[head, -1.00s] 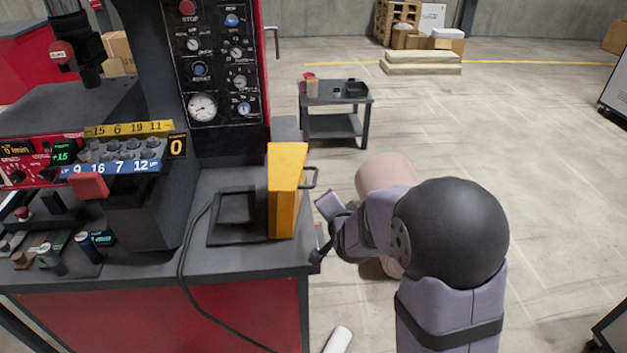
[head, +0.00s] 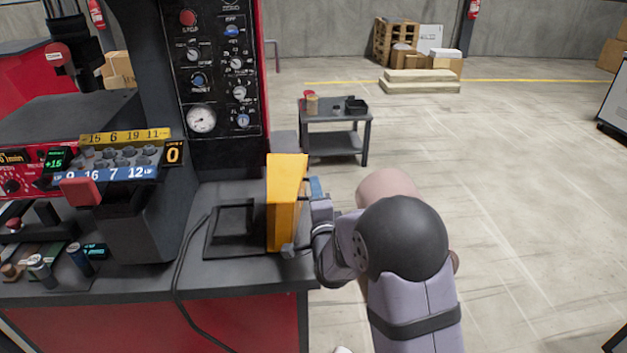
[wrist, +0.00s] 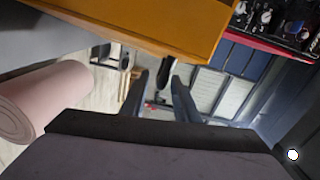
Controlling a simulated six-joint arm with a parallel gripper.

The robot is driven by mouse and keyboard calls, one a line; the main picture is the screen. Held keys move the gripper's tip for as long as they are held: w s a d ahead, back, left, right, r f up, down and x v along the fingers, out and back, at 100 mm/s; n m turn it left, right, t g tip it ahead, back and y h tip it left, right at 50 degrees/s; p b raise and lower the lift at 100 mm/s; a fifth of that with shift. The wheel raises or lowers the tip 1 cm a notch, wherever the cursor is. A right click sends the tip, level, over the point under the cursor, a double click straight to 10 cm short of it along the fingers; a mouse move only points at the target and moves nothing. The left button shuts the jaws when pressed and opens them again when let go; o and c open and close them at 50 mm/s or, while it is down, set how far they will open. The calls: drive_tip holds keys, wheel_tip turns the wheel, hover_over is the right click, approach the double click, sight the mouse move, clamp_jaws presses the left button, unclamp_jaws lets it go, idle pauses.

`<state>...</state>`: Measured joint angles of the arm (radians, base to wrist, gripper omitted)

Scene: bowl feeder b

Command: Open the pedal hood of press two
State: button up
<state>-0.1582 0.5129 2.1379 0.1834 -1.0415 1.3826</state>
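The yellow pedal hood (head: 283,210) stands upright on the right end of the dark bench, beside a flat black frame (head: 230,230). It also fills the top of the wrist view (wrist: 150,30). Its handle, on the right face, is now mostly hidden behind my gripper. No pedal can be made out. My gripper (head: 303,218) is at the hood's right side, its fingers apart, one near the handle and one near the hood's lower front corner. In the wrist view my gripper (wrist: 168,90) shows two separate dark fingers with nothing clearly between them. I cannot tell whether they touch the handle.
The press panel (head: 215,70) with knobs and a gauge rises behind the hood. A black cable (head: 182,270) runs over the bench left of the frame. Number strips and a red block (head: 80,191) are further left.

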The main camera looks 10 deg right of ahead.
drive_tip(key=shift+w+f+p, duration=0.15)
drive_tip(key=shift+w+p, duration=0.45)
drive_tip(key=shift+w, duration=2.3)
drive_tip(key=shift+c, duration=0.7)
clamp_jaws()
